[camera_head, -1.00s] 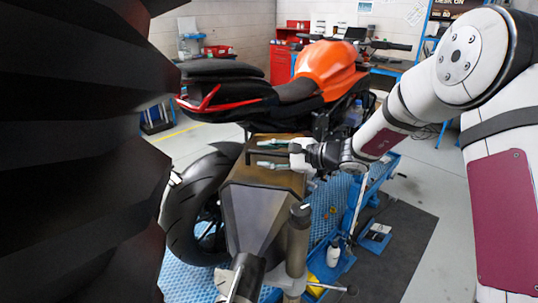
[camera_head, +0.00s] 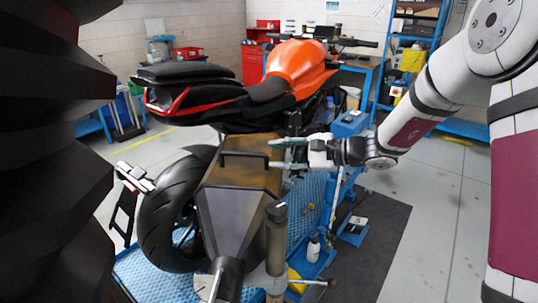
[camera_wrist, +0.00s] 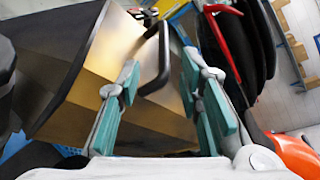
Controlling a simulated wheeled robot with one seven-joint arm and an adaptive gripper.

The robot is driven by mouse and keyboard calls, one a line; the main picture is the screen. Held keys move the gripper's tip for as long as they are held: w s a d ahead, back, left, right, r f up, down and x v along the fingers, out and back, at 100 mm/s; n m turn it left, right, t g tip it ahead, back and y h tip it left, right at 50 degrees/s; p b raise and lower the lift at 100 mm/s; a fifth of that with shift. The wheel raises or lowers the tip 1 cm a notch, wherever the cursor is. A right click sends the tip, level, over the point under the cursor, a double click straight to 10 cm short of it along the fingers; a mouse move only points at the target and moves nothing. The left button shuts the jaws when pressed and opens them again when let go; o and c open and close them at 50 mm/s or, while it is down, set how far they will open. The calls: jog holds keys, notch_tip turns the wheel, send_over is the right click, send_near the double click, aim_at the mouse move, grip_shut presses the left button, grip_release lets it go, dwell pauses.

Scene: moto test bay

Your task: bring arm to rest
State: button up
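My gripper (camera_head: 273,152) is open and empty, with teal finger pads. In the head view it is at the right edge of the top of a bronze-grey angular box (camera_head: 232,188) with a black bar handle (camera_head: 245,155). In the wrist view the gap between the pads (camera_wrist: 160,68) is wide. The handle (camera_wrist: 160,75) shows in that gap, in front of the box (camera_wrist: 85,85). I see no contact with the handle, and the exact distance is hard to tell. My arm reaches in from the right.
An orange and black motorcycle (camera_head: 300,68) stands just behind the box. A bottle (camera_head: 314,248) stands low at right. Open floor (camera_head: 440,210) lies to the right. A dark ribbed shape fills the left edge.

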jog(key=shift+d, duration=0.15)
jog(key=s+a+r+n+g+h, duration=0.1)
jog(key=s+r+n+g+h, duration=0.3)
jog(key=s, duration=0.6)
jog(key=s+d+r+n+t+h, duration=0.2)
jog(key=s+d+n+h, duration=0.2)
jog(key=s+d, duration=0.4)
jog(key=s+d+r+n+t+h, duration=0.1)
jog(key=s+d+r+n+h, duration=0.2)
jog(key=s+d, duration=0.5)
jog(key=s+n+h, duration=0.1)
jog(key=s+h, duration=0.1)
jog(key=s, duration=0.5)
jog(key=shift+d+n+t+h, duration=0.3)
jog(key=shift+n+t+h, duration=0.1)
dwell(0.7)
